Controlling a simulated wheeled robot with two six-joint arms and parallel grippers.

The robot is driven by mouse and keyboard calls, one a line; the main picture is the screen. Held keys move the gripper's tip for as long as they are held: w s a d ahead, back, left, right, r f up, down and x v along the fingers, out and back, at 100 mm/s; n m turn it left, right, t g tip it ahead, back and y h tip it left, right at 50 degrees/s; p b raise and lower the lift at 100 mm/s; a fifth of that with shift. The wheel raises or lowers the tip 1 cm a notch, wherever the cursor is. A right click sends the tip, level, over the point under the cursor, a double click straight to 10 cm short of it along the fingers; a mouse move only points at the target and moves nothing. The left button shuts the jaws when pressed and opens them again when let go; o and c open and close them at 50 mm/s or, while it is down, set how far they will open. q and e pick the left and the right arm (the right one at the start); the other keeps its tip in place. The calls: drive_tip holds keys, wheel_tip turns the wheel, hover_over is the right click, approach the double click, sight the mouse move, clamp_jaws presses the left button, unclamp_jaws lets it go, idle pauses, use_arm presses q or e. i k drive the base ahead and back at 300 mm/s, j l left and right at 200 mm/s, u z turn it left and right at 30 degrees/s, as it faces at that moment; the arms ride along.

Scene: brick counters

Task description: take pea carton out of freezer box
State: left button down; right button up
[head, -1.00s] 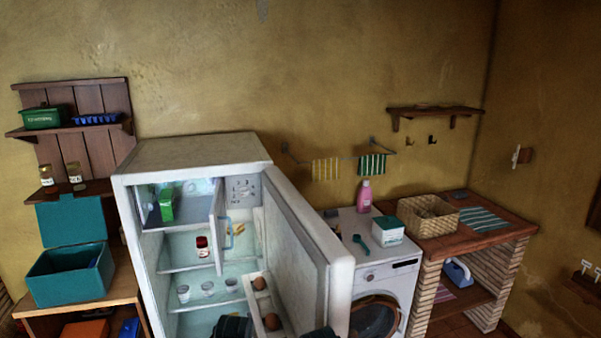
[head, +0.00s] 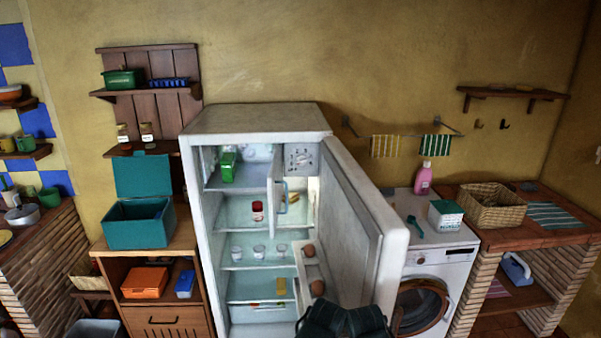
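The pea carton (head: 228,167) is green and stands upright in the freezer box (head: 241,187), the top compartment of the white fridge (head: 255,120). The freezer box's small inner door (head: 277,196) is swung open, and so is the large fridge door (head: 350,215) on the right. Dark parts of my grippers show at the bottom edge, in front of the fridge's lower right: what looks like my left gripper (head: 320,318) and my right gripper (head: 367,322), close together. They are well below and away from the carton. Their fingers cannot be made out.
Fridge shelves hold a red-lidded jar (head: 257,211) and several small cups (head: 258,251). Eggs (head: 317,288) sit in the door rack. A wooden cabinet with a teal box (head: 140,222) stands left. A washing machine (head: 432,270) stands right, behind the open door.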

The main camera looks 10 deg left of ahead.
sight(227, 163)
drive_tip(key=k+l+u, duration=0.35)
drive_tip(key=l, duration=0.25)
drive_tip(key=k+l+u, duration=0.3)
drive_tip(key=l, duration=0.25)
drive_tip(key=k+l+u, duration=0.35)
drive_tip(key=l, duration=0.15)
drive_tip(key=i+j, duration=2.55)
drive_tip(key=i, duration=0.15)
drive_tip(key=i+j+z, duration=0.35)
drive_tip(key=j+z, duration=0.1)
drive_tip(key=z, duration=1.7)
